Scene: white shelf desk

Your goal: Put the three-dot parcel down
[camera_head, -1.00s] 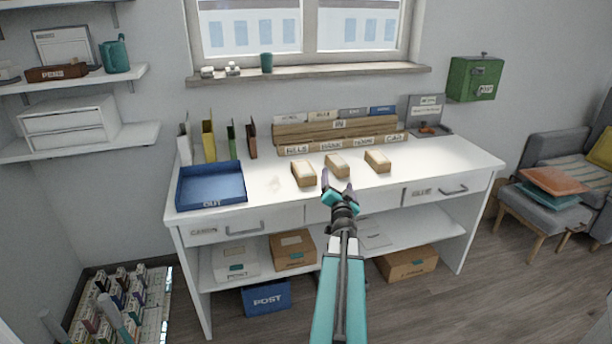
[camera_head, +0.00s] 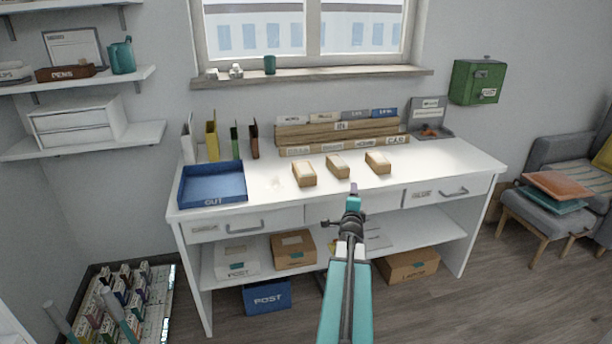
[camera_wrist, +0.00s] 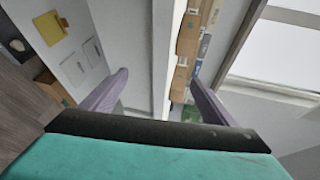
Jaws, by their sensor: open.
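Three small tan parcels with pale tops stand apart in a row on the white desk (camera_head: 433,165): a left parcel (camera_head: 304,174), a middle parcel (camera_head: 338,167) and a right parcel (camera_head: 378,163). Their dots are too small to make out, so I cannot tell which is the three-dot parcel. My gripper (camera_head: 353,193) is in front of the row, near the desk's front edge, apart from the parcels. In the wrist view its two purple fingers (camera_wrist: 157,86) are spread wide with nothing held between them.
A blue OUT tray (camera_head: 212,202) sits at the desk's left. Upright binders (camera_head: 212,141) and a wooden IN sorter (camera_head: 340,134) stand along the back. The desktop right of the parcels is clear.

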